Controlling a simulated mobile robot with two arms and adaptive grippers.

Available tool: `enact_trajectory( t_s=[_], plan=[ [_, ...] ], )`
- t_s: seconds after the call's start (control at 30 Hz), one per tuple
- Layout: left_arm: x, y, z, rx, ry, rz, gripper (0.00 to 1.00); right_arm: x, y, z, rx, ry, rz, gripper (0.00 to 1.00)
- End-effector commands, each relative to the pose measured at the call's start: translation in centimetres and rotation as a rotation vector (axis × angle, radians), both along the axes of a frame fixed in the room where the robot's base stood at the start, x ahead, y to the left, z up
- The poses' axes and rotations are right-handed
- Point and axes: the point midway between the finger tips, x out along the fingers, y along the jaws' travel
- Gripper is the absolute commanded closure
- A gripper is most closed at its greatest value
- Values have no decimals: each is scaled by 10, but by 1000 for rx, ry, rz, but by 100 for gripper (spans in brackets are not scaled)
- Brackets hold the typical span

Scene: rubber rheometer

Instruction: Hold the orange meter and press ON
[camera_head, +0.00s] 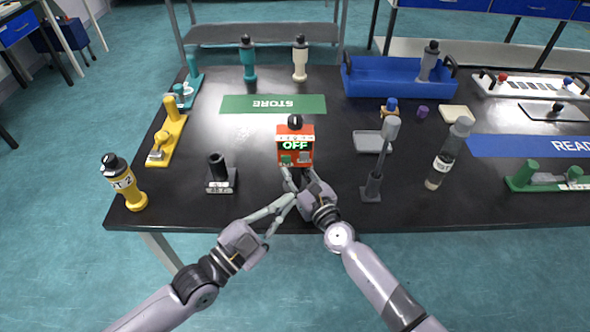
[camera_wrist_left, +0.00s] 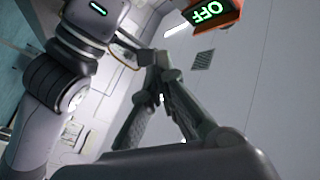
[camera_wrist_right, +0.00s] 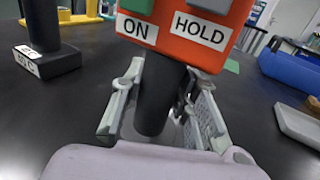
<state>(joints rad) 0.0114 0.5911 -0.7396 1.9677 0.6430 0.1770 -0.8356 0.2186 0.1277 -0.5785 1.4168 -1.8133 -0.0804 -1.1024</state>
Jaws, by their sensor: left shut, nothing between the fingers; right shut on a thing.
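The orange meter (camera_head: 295,152) has a lit display reading OFF and a black knob on top. In the right wrist view, its lower face (camera_wrist_right: 170,38) shows a green button (camera_wrist_right: 138,5) above the ON label and a grey button (camera_wrist_right: 208,5) above HOLD. My right gripper (camera_wrist_right: 160,85) is shut around the meter's black handle (camera_wrist_right: 157,105), holding it upright. My left gripper (camera_head: 290,200) is shut and empty, its tips below the meter and close to my right gripper. The left wrist view shows its fingertips (camera_wrist_left: 158,62) together, apart from the meter (camera_wrist_left: 213,12).
A black stand (camera_head: 221,178) is on the left, with a yellow bottle (camera_head: 124,184) beyond it. A green STORE mat (camera_head: 240,104) lies behind.

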Motion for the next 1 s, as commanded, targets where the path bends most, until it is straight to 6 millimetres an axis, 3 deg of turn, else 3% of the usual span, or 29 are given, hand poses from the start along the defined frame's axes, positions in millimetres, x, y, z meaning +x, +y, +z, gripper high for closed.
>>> enact_trajectory(
  t_s=[0.17,0.7,1.0],
  plan=[
    [10,2,-2,28,-10,-4,100,0,0,0,0,0,1,100],
    [78,1,-2,23,-9,-3,100,0,0,0,0,0,0,100],
    [88,1,-2,21,-6,-3,100,0,0,0,0,0,0,100]
  ],
)
